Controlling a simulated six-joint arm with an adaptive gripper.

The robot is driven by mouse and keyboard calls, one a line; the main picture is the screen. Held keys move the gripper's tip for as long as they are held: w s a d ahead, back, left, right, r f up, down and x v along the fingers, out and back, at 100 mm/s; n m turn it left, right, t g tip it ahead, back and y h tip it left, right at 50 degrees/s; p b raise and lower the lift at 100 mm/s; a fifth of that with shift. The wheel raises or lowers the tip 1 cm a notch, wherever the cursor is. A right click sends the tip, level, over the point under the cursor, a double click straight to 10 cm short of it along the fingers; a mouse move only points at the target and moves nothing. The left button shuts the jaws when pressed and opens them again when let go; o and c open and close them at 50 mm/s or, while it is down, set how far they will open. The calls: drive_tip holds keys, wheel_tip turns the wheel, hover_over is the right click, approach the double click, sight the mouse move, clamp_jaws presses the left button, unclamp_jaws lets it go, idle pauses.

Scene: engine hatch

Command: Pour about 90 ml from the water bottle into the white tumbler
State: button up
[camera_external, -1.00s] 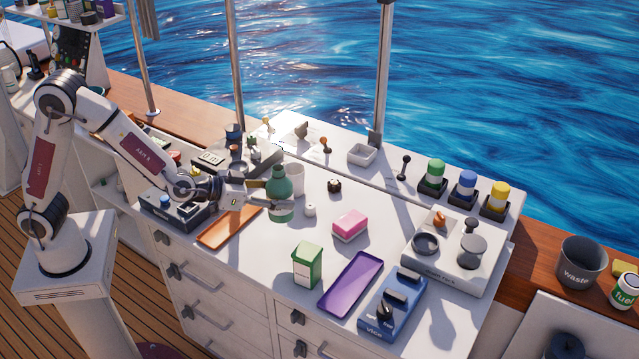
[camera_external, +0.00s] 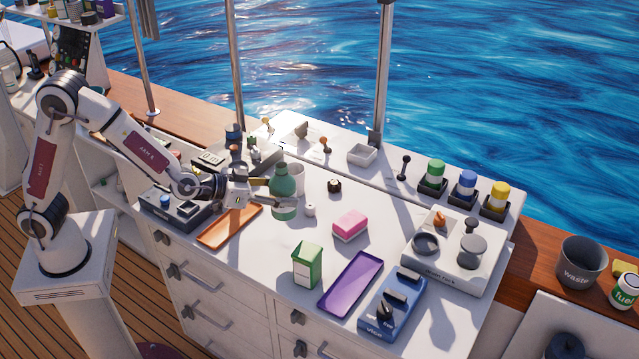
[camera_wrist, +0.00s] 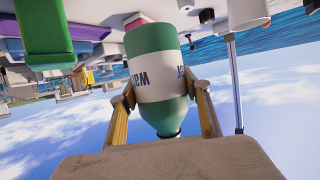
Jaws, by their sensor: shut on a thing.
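The water bottle (camera_external: 283,182) is green with a white label band and stands upright near the left of the white counter. In the wrist view the bottle (camera_wrist: 158,75) appears inverted, with part of its lettering showing. My gripper (camera_external: 262,192) is shut on it from the left. In the wrist view, the fingers of my gripper (camera_wrist: 162,100) press both sides of the bottle near its shoulder. The white tumbler (camera_external: 298,172) stands just behind and right of the bottle, partly hidden by it. I cannot tell whether the bottle's base touches the counter.
An orange tray (camera_external: 229,226) lies in front of my gripper. A small white object (camera_external: 310,210) sits right of the bottle. A pink and white block (camera_external: 350,226), a green box (camera_external: 307,265), a purple tray (camera_external: 351,283) and a blue vice (camera_external: 393,302) stand farther right.

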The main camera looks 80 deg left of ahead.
drive_tip(key=shift+w+a+r+n+g+y, duration=0.85)
drive_tip(key=shift+w+a+n+y, duration=1.6)
drive_tip(key=shift+w+a, duration=2)
drive_tip(key=w+a+f+n+g+y, duration=0.3)
drive_tip(key=f+n+y, duration=0.1)
drive_tip(key=f, duration=0.2)
drive_tip(key=shift+w+a, duration=0.3)
drive_tip(key=shift+w, duration=0.05)
drive_tip(key=shift+a+f, duration=0.1)
